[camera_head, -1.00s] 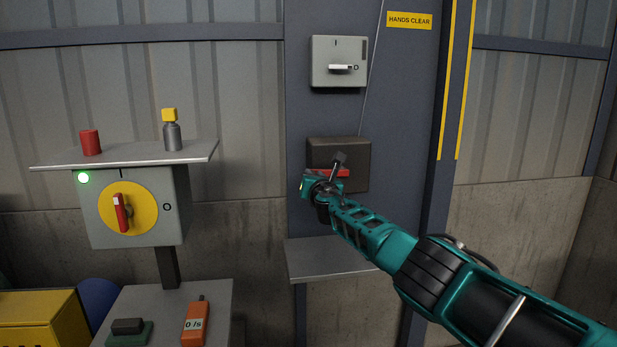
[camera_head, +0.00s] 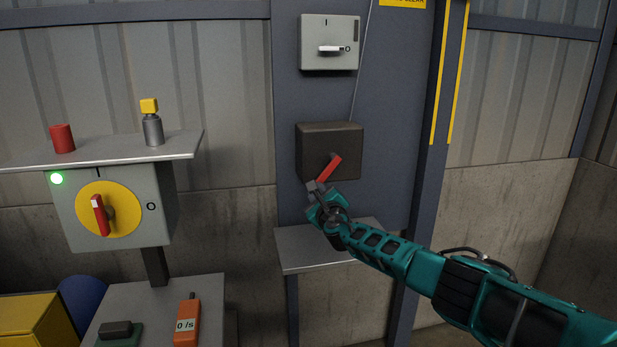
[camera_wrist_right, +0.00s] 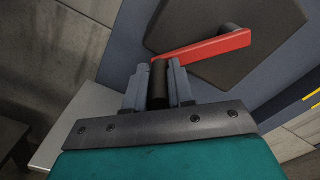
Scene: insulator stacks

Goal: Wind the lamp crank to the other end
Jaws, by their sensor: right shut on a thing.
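The crank has a red arm (camera_head: 329,169) on the front of a dark box (camera_head: 340,137) fixed to the blue-grey column. The arm slants down and left from its hub. My right gripper (camera_head: 317,187) is at the lower left end of the arm. In the right wrist view the red arm (camera_wrist_right: 205,52) runs left from its hub to a black handle (camera_wrist_right: 158,82). The right gripper (camera_wrist_right: 157,88) is shut on that handle, one finger on each side. My left gripper is not in view.
A small shelf (camera_head: 300,262) juts out below the box. A grey switch box (camera_head: 313,55) is above it. At left are a yellow-faced rotary switch (camera_head: 123,222), a lit green lamp (camera_head: 56,179), and an orange meter (camera_head: 186,322) on a bench.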

